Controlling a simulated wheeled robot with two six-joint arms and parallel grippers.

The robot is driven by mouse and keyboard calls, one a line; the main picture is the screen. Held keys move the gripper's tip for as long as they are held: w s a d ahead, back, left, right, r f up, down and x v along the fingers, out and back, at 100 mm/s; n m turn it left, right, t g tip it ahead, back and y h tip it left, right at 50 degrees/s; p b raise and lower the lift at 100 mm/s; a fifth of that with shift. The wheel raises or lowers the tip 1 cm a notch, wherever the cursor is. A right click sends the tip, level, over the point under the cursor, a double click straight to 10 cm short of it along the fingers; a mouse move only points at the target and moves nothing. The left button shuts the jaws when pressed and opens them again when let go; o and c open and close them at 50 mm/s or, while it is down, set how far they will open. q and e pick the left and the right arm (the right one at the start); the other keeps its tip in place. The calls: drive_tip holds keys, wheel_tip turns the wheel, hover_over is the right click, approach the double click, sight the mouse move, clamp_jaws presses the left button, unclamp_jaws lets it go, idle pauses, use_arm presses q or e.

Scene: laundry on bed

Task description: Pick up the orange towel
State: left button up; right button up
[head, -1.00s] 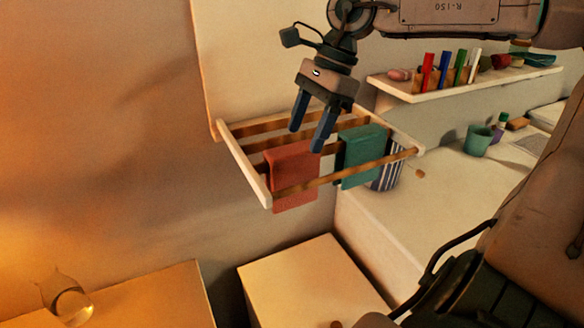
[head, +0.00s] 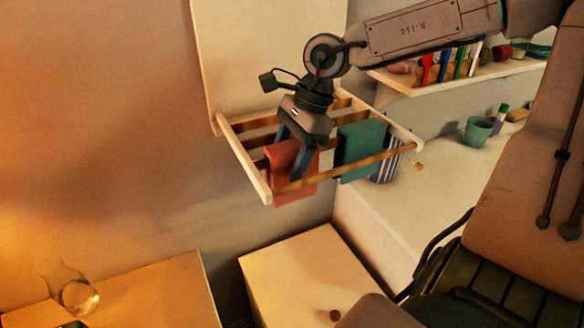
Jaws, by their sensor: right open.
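The orange towel (head: 279,168), a reddish-orange cloth, hangs folded over the bars of the wall drying rack (head: 247,167), on its left side. My right gripper (head: 291,156) points down at the towel from above. Its two blue fingers are apart, and they overlap the towel's upper part in the head view. Whether they touch the cloth I cannot tell. The fingers and gripper body hide part of the towel's top. My left gripper is not in view.
A green towel (head: 360,144) hangs on the same rack just to the right. A shelf (head: 420,87) with coloured items is at upper right. A glass vase (head: 72,290) stands at lower left.

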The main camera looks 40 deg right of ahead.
drive_tip(key=shift+f+b, duration=0.2)
drive_tip(key=shift+b, duration=0.15)
idle(0.4)
drive_tip(key=c, duration=1.1)
drive_tip(key=shift+r+p, duration=0.3)
drive_tip(key=shift+p, duration=0.1)
wheel_tip(320, 180, up, 18)
drive_tip(key=shift+f, duration=0.1)
